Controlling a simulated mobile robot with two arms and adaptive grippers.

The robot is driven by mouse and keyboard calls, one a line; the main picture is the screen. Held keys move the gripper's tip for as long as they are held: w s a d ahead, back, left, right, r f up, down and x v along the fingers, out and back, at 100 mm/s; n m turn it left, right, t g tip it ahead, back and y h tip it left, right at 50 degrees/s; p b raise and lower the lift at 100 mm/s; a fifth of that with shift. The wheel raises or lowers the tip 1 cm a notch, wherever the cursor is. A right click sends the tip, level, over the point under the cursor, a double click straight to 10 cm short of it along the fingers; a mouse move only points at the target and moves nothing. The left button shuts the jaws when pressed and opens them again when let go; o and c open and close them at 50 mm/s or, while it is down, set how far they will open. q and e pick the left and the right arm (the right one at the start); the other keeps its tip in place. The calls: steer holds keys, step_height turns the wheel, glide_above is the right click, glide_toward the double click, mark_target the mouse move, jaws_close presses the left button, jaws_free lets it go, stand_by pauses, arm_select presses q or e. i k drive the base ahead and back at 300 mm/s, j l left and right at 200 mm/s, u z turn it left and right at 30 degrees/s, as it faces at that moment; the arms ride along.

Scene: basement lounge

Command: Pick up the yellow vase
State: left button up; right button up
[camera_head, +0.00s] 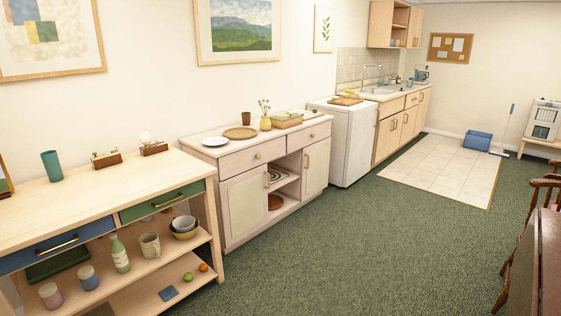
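The yellow vase (266,123) is small and holds a few dried stems with reddish tips. It stands upright on the pale wooden sideboard (205,137) against the wall, between a round wooden board (240,133) and a wooden tray (288,121). Neither of my grippers shows in the head view.
A white plate (215,141) and a brown cup (246,118) stand near the vase. A wooden console (120,182) with a teal cup (52,166) stands at left. A white appliance (348,145) adjoins the sideboard. Green carpet (370,240) in front is clear; a dark table (540,260) is at right.

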mark_target(265, 124)
steer(key=i, duration=2.4)
